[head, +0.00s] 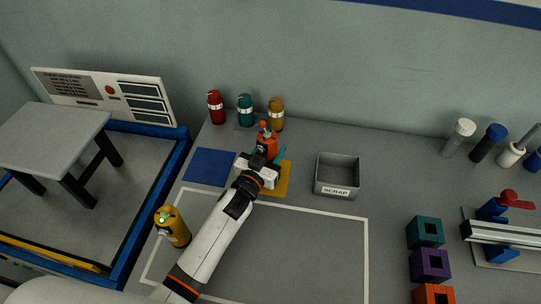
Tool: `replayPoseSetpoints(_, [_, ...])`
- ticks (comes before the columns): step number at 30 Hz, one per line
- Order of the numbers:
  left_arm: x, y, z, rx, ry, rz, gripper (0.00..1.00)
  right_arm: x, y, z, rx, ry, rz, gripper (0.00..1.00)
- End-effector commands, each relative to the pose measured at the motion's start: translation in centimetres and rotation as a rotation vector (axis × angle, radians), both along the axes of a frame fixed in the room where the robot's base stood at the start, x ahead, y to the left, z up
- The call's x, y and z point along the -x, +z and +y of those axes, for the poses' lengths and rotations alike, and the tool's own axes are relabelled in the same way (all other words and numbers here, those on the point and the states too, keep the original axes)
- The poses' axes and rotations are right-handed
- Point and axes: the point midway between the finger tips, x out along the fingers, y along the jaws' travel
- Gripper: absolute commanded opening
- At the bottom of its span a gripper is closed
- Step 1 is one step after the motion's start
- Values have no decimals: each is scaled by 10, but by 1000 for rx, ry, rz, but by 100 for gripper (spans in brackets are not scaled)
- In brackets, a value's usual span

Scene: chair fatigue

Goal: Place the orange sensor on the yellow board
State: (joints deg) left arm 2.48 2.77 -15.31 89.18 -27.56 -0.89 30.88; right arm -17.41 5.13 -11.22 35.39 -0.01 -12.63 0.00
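The orange sensor (266,143) is a small upright canister with a dark band, in the head view just beyond my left gripper (266,154). The gripper's fingers appear closed around its lower part; a teal finger lies along its right side. The yellow board (283,182) is a flat square on the table, partly hidden under my gripper. The sensor shows at the board's far edge; whether its base touches the board or hangs above is hidden. My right gripper is not in view.
A blue board (210,167) lies left of the yellow one. Red (216,107), teal (245,110) and amber (276,114) canisters stand behind. A yellow canister (172,227) with a green light stands front left. A grey scrap bin (337,177) is to the right.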

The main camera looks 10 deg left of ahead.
Motion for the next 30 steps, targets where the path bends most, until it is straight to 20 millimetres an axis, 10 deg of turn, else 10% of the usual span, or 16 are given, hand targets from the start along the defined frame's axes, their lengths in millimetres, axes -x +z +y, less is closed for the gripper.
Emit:
replayPoseSetpoints(17, [0, -29, 0, 0, 0, 0, 21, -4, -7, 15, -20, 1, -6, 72])
replayPoseSetpoints(18, [0, -27, 0, 0, 1, 0, 53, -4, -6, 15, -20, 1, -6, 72])
replayPoseSetpoints(21, [0, -27, 0, 0, 1, 1, 68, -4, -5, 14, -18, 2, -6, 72])
replayPoseSetpoints(30, [0, -25, 0, 0, 1, 0, 68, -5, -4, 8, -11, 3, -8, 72])
